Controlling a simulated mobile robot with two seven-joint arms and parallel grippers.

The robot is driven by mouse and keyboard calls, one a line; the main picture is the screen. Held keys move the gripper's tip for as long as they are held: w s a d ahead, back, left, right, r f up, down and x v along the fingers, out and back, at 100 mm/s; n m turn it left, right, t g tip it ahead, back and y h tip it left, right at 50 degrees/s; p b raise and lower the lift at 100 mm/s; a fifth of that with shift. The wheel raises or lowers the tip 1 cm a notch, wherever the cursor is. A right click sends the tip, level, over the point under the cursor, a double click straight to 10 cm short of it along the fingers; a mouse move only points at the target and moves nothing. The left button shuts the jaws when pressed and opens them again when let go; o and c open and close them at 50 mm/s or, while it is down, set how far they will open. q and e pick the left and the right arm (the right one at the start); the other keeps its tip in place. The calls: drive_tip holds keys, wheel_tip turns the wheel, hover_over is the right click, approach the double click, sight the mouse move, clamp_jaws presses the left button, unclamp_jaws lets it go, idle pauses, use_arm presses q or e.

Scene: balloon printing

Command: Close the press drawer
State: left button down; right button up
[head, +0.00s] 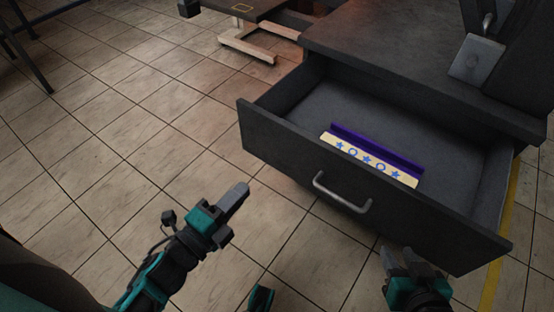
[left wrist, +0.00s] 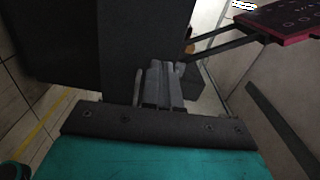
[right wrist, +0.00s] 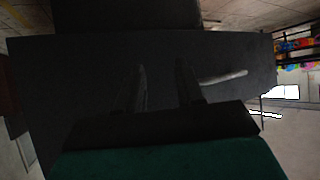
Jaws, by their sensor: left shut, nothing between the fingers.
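The dark grey press drawer (head: 355,180) stands pulled out, with a metal bar handle (head: 342,196) on its front. My right gripper (head: 404,258) is open and empty in front of the drawer front, to the right of the handle in the head view. In the right wrist view its spread fingers (right wrist: 162,82) point at the dark drawer front (right wrist: 90,75), and the handle (right wrist: 222,76) shows beside them. Whether they touch the front is unclear. My left gripper (head: 238,192) is shut and empty, left of the drawer front and apart from it. Its closed fingers show in the left wrist view (left wrist: 160,82).
A purple and cream plate (head: 368,160) with blue stars and rings lies inside the drawer. The dark press table (head: 390,50) is above and behind it. A wooden-footed stand (head: 250,45) is at the back. Tiled floor (head: 110,140) is clear on the left.

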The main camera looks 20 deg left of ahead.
sight(287, 143)
use_arm(q)
drive_tip(key=shift+m, duration=0.3)
drive_tip(key=b+x, duration=0.1)
drive_tip(key=x, duration=1.2)
drive_tip(key=shift+w+d+r, duration=0.2)
drive_tip(key=shift+w, duration=0.2)
use_arm(e)
drive_tip(key=shift+w+a+f, duration=0.1)
drive_tip(key=shift+f, duration=0.5)
